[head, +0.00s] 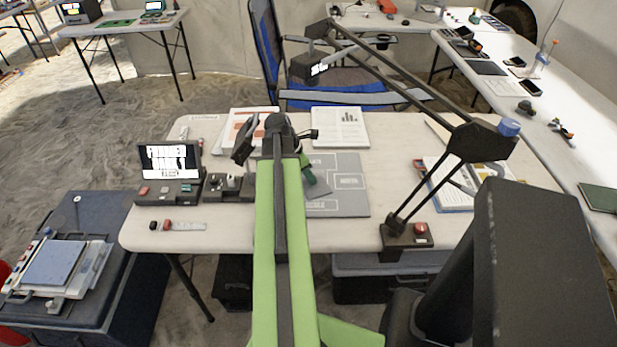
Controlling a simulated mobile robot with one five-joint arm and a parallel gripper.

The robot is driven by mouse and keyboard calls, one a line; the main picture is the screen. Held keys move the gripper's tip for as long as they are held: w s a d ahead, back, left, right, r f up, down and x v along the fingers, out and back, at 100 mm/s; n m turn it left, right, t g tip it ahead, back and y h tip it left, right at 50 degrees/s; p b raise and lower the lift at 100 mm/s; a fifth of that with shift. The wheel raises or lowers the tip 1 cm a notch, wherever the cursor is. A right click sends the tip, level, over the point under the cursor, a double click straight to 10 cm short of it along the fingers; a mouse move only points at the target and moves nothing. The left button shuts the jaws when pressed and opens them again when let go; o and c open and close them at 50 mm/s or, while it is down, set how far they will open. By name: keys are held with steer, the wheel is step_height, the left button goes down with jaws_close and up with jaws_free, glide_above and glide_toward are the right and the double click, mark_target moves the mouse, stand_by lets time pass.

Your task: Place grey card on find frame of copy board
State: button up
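The copy board (350,203) is a flat grey board on the middle of the white table, marked with pale outlined frames and labels too small to read surely. My green arm reaches over the table and covers the board's left part. My gripper (308,170), dark with a green part, is at the arm's far end over the board's upper left. A small dark grey-green flat piece (319,188) shows beside it, tilted; I cannot tell if it is the grey card or part of my gripper. The fingertips are not clear, so open or shut cannot be told.
A lamp stand (408,238) with a long jointed arm rises right of the board. A small screen device (168,160) and a control box (228,186) stand left. Printed sheets (340,127) lie behind; a clipboard (450,190) lies right. The table's front left is mostly clear.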

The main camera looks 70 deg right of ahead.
steer(key=shift+r+p, duration=0.5)
steer(key=p+v, duration=1)
steer(key=v, duration=0.1)
steer(key=shift+w+a, duration=0.15)
steer(key=shift+a, duration=0.05)
steer(key=shift+w+r, duration=0.1)
